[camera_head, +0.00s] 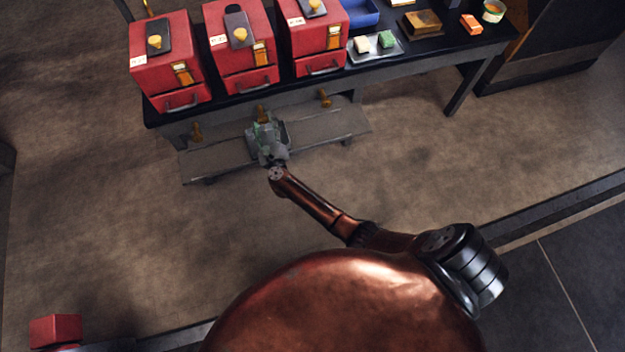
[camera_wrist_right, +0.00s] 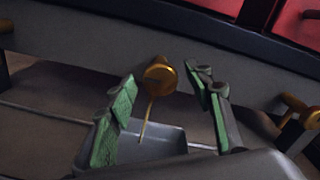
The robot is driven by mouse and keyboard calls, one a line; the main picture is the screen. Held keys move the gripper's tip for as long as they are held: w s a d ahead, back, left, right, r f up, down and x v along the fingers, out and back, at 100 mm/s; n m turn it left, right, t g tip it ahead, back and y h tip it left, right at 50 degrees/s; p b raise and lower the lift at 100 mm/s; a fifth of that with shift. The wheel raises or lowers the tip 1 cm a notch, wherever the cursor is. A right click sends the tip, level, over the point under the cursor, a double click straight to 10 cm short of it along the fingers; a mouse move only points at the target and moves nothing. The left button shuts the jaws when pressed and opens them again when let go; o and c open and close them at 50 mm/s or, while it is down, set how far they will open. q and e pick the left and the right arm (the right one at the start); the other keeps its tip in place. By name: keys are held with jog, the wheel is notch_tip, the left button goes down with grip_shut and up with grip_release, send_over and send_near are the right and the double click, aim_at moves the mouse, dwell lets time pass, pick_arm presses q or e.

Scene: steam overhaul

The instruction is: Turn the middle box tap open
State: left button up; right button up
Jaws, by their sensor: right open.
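Three brass taps stick out of the table's front edge below the red boxes. The middle tap (camera_head: 261,112) is partly hidden behind my right gripper (camera_head: 264,130). In the right wrist view the middle tap (camera_wrist_right: 159,76) shows a round brass head with a thin rod or stream slanting down from it. My right gripper (camera_wrist_right: 165,115) is open, its green-padded fingers on either side of the tap, apart from it. The middle red box (camera_head: 240,50) stands above on the table. My left gripper is out of view.
A grey tray (camera_wrist_right: 150,145) sits below the tap on a low shelf (camera_head: 215,158).

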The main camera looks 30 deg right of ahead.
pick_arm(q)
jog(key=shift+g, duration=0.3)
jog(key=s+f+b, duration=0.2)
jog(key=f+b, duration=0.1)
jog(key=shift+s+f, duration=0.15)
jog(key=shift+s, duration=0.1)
pick_arm(e)
jog(key=m, duration=0.5)
jog(key=shift+f+m, duration=0.3)
jog(key=shift+f, duration=0.05)
jog(key=p+v, duration=0.3)
jog(key=v, duration=0.5)
pick_arm(q)
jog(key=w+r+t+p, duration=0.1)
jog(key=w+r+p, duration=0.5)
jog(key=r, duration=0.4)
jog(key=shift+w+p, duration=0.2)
jog(key=shift+p, duration=0.7)
pick_arm(e)
jog(key=s+d+f+n+g+y, duration=0.2)
jog(key=s+d+f+n, duration=0.1)
jog(key=s+f+n, duration=0.7)
jog(key=s+d+f+n+g+y, duration=0.2)
jog(key=s+f+n+y, duration=0.1)
jog(key=s+f+n, duration=0.7)
jog(key=shift+s+d+f+n+g+y, duration=0.35)
jog(key=shift+s+n, duration=0.35)
jog(key=shift+n, duration=0.9)
